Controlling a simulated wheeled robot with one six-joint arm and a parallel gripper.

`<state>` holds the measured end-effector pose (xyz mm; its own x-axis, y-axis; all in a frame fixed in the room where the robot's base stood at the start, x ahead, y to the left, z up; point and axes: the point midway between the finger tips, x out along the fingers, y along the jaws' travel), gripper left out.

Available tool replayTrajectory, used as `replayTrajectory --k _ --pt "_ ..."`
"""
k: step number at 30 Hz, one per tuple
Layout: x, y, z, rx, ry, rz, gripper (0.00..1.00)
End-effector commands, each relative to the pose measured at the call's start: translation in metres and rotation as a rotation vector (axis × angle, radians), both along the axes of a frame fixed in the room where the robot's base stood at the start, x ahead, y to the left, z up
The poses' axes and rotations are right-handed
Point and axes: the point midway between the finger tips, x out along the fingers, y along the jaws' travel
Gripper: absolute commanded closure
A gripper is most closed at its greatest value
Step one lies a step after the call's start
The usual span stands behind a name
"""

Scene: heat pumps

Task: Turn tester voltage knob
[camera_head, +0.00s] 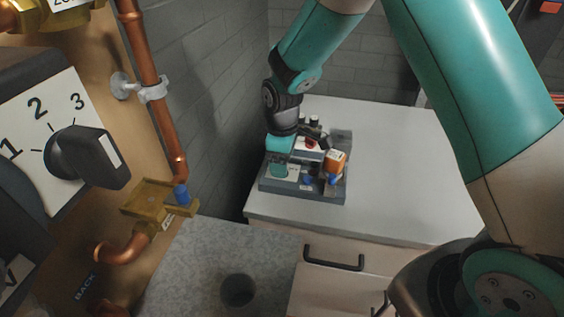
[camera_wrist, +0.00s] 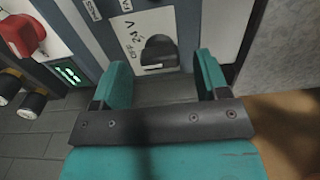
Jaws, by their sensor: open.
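The tester (camera_head: 334,196) is a grey unit on the white counter in the head view. Its voltage knob shows in the wrist view as a dark knob (camera_wrist: 160,52) on a white plate marked OFF and 24 V. My gripper (camera_wrist: 160,72) is open and empty, with its two teal fingers at either side of the knob in the picture. The knob appears just beyond the fingertips, and contact cannot be told. In the head view my gripper (camera_head: 280,165) is over the tester's left part and hides the knob.
The wrist view shows a red switch (camera_wrist: 22,36), a green lit display (camera_wrist: 70,73) and dark terminals (camera_wrist: 33,101) at left. In the head view an orange part (camera_head: 335,161) sits on the tester's right. A grey wall (camera_head: 215,110) stands close left; the counter's right side (camera_head: 410,180) is clear.

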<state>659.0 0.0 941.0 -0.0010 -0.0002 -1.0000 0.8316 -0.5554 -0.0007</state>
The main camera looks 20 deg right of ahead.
Motion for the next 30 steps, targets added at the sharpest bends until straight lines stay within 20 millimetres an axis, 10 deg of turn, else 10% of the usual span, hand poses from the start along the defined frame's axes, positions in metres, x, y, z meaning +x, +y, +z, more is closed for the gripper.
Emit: replayTrajectory --k 14,21,30 --pt "0.000 0.000 -0.018 0.000 -0.001 0.000 0.32" --pt "0.000 0.000 -0.017 0.000 -0.001 0.000 0.81" --pt "0.000 0.000 -0.017 0.000 -0.001 -0.028 0.81"
